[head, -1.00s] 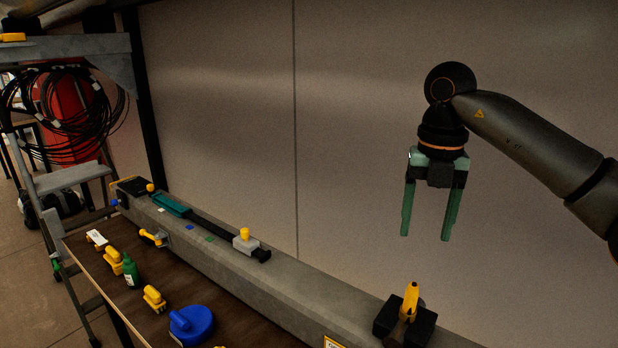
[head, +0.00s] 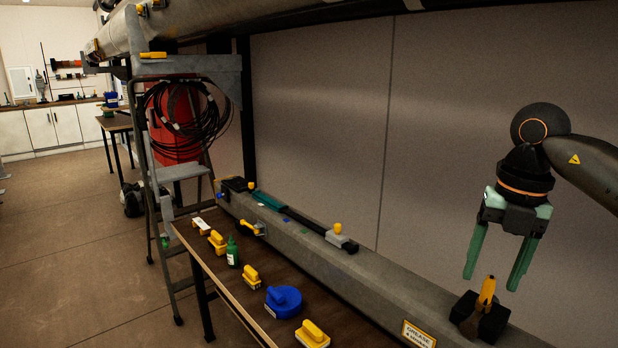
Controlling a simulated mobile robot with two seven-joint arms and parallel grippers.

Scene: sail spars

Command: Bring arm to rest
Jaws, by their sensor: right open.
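My right gripper (head: 494,274) hangs at the right of the head view with its green fingers pointing down. Its fingers are apart. It appears above and around the yellow handle (head: 486,292) of a black block (head: 478,318) that sits on the grey beam (head: 385,309). I see no contact, and cannot tell the depth between the fingers and the handle. My left gripper is not in view.
A dark bench (head: 250,302) holds several yellow-handled tools, a green bottle (head: 232,252) and a blue round case (head: 283,301). A stepladder (head: 178,172) and a red drum with black cable coils (head: 185,118) stand at left. Floor is free at far left.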

